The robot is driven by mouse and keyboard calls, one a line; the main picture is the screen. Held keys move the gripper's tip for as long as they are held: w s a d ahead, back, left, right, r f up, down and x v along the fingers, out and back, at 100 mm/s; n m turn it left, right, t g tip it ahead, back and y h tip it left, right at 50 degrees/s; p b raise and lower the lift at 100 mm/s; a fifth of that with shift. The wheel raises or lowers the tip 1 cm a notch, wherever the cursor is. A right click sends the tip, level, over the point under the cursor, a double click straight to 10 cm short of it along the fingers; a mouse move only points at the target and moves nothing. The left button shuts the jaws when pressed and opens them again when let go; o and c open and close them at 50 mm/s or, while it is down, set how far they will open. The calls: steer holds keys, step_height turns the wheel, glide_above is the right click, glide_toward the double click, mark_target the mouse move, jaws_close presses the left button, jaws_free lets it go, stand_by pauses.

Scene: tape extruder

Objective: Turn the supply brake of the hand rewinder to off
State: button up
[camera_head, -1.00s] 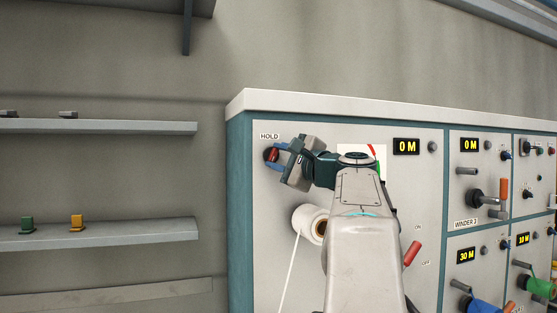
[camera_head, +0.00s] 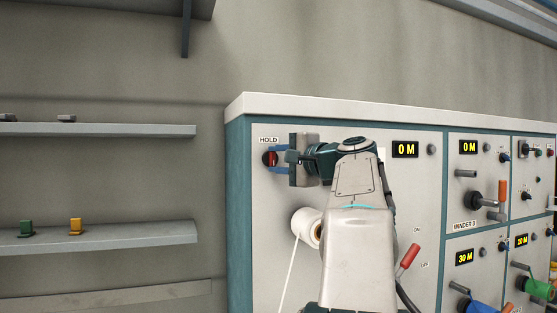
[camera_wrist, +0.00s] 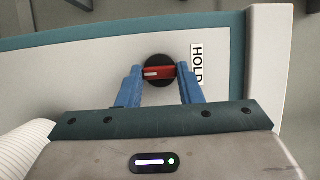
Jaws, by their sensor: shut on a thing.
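A round black knob with a red bar handle (camera_head: 271,158) sits on the upper left of the pale panel, under a HOLD label (camera_head: 268,140). In the head view the red bar stands about upright. My gripper (camera_head: 276,159) reaches it from the right with blue fingers, shut on the red bar. In the wrist view my gripper (camera_wrist: 160,73) has one fingertip at each end of the red bar handle (camera_wrist: 158,72), with the HOLD label (camera_wrist: 196,64) just to the right. No name for the supply brake is readable in view.
A white tape roll (camera_head: 307,226) sits below my arm. A red-handled lever (camera_head: 409,256) with ON and OFF marks stands at the panel's lower right. A 0 M display (camera_head: 405,149) is above it. Wall shelves (camera_head: 100,129) lie left; the space between is clear.

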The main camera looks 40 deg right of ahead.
steer(key=o, duration=1)
steer(key=s, duration=0.4)
steer(key=s+d+b, duration=0.1)
steer(key=s, duration=0.4)
steer(key=s+b, duration=0.1)
steer(key=s, duration=0.3)
steer(key=shift+s+d, duration=0.35)
steer(key=shift+d, duration=0.05)
steer(key=shift+f, duration=0.1)
